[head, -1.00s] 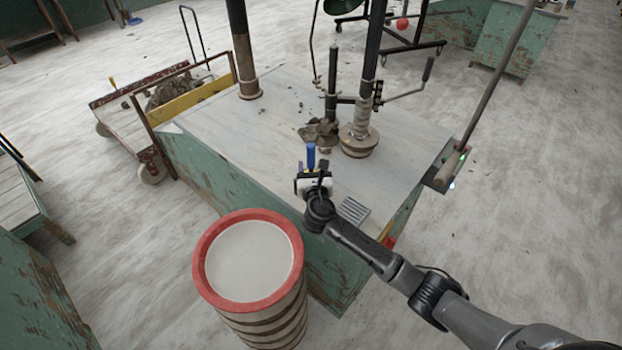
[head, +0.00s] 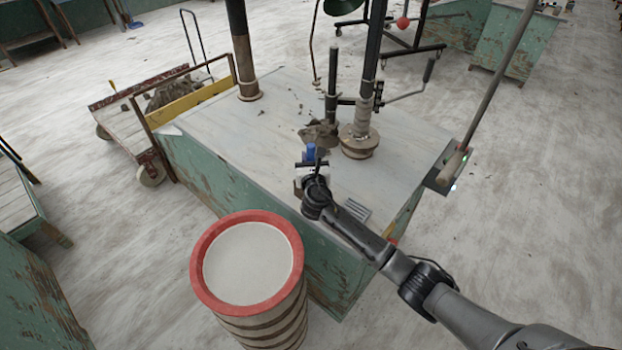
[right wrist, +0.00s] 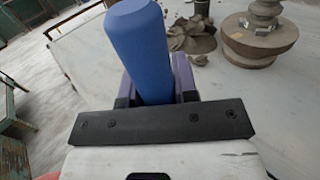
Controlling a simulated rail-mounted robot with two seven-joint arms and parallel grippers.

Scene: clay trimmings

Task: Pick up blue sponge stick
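The blue sponge stick (right wrist: 143,50) stands large in the right wrist view, its rounded top toward the camera. It sits between the two fingers of my right gripper (right wrist: 156,88), which flank it closely on both sides with no clear gap. In the head view, the blue stick (head: 310,152) shows as a short blue end just beyond my right gripper (head: 309,164), over the near part of the worktable (head: 250,140). The stick's lower end is hidden by the gripper, and I cannot tell its height above the tabletop. My left gripper is not in view.
A red-rimmed barrel (head: 205,290) stands before the table. A grey ribbed piece (head: 356,209) lies near the table's front right edge. Clay scraps (head: 319,133) and a post with a round base (head: 359,147) stand behind the gripper. The table's left part is mostly clear.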

